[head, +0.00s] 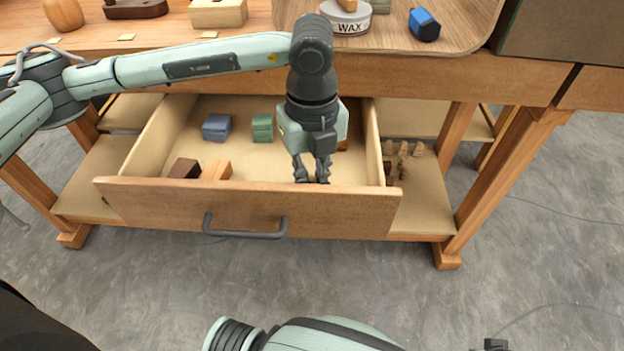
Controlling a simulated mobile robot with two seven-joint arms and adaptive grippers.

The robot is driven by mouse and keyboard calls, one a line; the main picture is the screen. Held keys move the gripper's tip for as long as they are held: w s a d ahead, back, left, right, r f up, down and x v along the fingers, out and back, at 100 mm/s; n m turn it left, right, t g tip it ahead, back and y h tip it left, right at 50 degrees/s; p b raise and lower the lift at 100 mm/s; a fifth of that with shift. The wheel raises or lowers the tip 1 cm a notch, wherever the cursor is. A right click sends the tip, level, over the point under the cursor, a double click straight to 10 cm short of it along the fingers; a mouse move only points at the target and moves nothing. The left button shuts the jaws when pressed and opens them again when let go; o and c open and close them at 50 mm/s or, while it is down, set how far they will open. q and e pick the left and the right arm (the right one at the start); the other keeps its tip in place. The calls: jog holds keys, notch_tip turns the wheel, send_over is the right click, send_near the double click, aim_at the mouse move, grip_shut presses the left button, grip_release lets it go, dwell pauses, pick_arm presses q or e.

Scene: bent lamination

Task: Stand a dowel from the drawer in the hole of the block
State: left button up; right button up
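The drawer (155,192) is pulled open below the table. I cannot tell which of these is a dowel. A bit of brown wood shows beside my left gripper, mostly hidden by it. My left gripper (312,172) points down into the drawer near its front right; its finger gap and anything between the fingers are unclear.
A wooden tray (465,28) on the table holds a wax tin (347,22) and a blue object (424,25). A dark wooden piece (135,8) and a rounded wooden object (64,13) stand at the back left. The floor before the drawer is clear, apart from my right arm low in view.

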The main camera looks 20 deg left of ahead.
pick_arm(q)
jog(key=o, duration=0.7)
jog(key=shift+r, duration=0.1)
